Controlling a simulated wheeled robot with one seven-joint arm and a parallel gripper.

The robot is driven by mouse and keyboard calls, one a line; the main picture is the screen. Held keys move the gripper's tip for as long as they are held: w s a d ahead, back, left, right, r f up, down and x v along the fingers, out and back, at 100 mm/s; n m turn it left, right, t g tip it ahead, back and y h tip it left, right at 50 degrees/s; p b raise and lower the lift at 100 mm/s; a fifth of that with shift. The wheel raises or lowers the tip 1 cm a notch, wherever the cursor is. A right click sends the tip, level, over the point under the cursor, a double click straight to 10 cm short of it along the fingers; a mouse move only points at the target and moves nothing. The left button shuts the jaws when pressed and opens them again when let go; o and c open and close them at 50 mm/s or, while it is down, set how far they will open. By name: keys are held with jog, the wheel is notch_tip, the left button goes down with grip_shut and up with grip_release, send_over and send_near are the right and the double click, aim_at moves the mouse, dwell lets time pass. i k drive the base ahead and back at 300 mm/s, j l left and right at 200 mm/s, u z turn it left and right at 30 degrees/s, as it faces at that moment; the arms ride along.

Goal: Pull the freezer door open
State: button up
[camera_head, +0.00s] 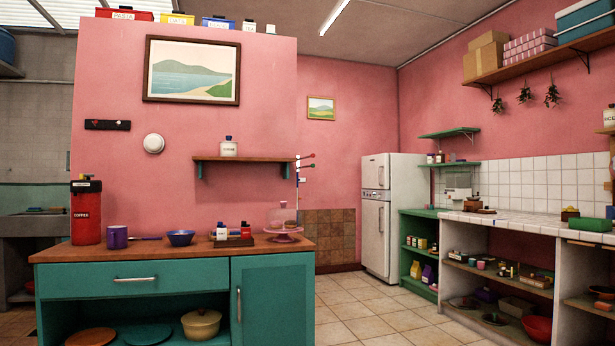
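A white two-door refrigerator (406,200) stands upright against the far wall, right of the picture's middle. Its small upper door, which looks like the freezer door (375,171), appears shut. The taller lower door (375,240) below it also appears shut. The door handles are too small at this distance to make out well. My gripper is not in view.
A teal cabinet (170,285) with a wooden top fills the near left. Tiled floor (370,308) is clear between it and the right-hand counter (535,223). A green shelf unit (419,232) stands beside the refrigerator on its right.

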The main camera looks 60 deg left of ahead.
aim_at(375, 168)
jog(key=u, duration=1.55)
jog(key=i+u, duration=0.1)
jog(key=i, duration=7.65)
jog(key=l, duration=0.1)
